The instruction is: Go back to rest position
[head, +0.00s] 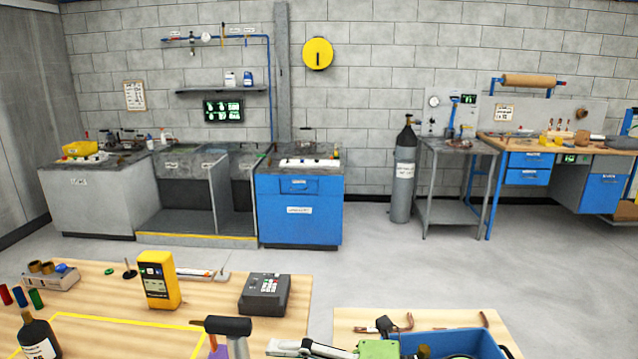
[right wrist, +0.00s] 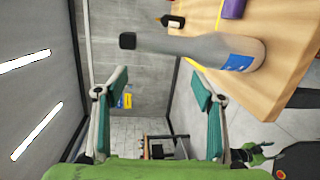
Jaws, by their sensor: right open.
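My right gripper (right wrist: 158,92) is open and empty in the right wrist view, its two green-padded fingers spread wide. In the head view, its pale fingers and green body (head: 380,349) show at the bottom edge, above the front of the benches. My left gripper does not show clearly in either view. A grey bottle with a black cap and blue label (right wrist: 205,48) stands on the wooden bench, beside the gripper in the right wrist view. A black cylindrical part (head: 228,326) is at the bottom of the head view.
The left bench (head: 110,298) holds a yellow meter (head: 160,279), a dark keypad box (head: 264,294) and a dark bottle (head: 38,336). Floor (head: 330,262) is clear behind.

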